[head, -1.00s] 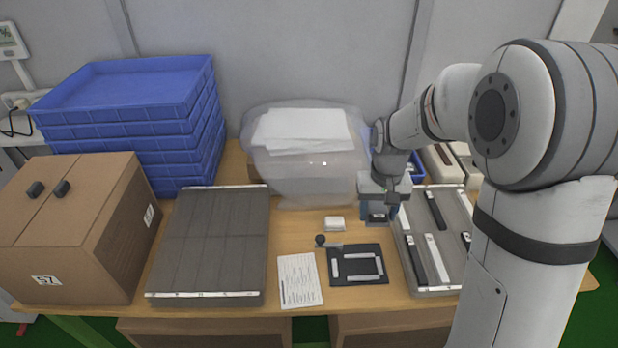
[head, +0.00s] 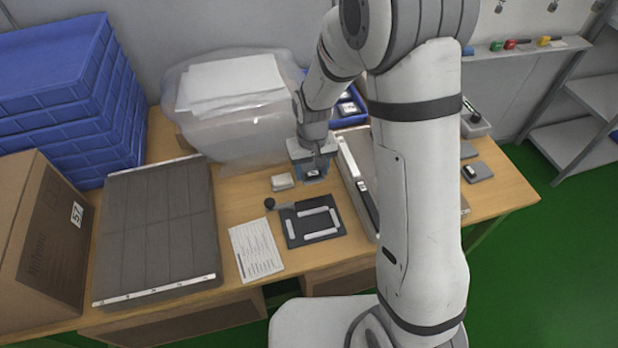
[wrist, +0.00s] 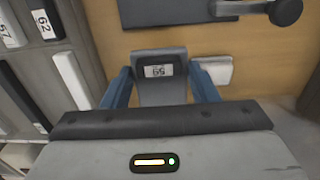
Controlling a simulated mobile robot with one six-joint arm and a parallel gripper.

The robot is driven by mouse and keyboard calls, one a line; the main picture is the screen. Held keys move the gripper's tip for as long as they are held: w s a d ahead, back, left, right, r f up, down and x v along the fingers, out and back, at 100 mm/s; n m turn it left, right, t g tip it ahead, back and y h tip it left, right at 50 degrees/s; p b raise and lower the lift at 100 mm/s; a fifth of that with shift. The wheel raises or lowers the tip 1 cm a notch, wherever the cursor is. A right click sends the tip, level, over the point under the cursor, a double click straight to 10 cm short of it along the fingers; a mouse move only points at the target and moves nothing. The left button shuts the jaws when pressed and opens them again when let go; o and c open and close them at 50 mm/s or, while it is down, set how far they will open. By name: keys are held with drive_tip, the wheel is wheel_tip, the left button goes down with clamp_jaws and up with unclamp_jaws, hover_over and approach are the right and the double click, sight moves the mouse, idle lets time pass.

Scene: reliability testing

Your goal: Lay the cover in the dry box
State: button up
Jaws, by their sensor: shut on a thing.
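My gripper (head: 312,168) is shut on a small dark grey piece (wrist: 160,82) with a pale number label, held between its blue fingers in the wrist view. I cannot tell for sure that this piece is the cover. In the head view its label (head: 313,174) shows between the fingers, over the table right of a small white block (head: 283,182). The gap below the piece is unclear. A blue bin (head: 340,122) with labelled pieces stands behind my arm, partly hidden. A small grey container (head: 476,127) stands at the right. Neither is clearly marked as the dry box.
A black plate with a white frame (head: 312,240) and a paper sheet (head: 256,250) lie in front. A grey tray of labelled bars (head: 349,165) is right of my gripper, partly behind my arm. A clear bag (head: 200,125) and wide grey panel (head: 157,235) are left.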

sight(312, 188)
drive_tip(key=shift+f, duration=2.5)
drive_tip(key=o, duration=1)
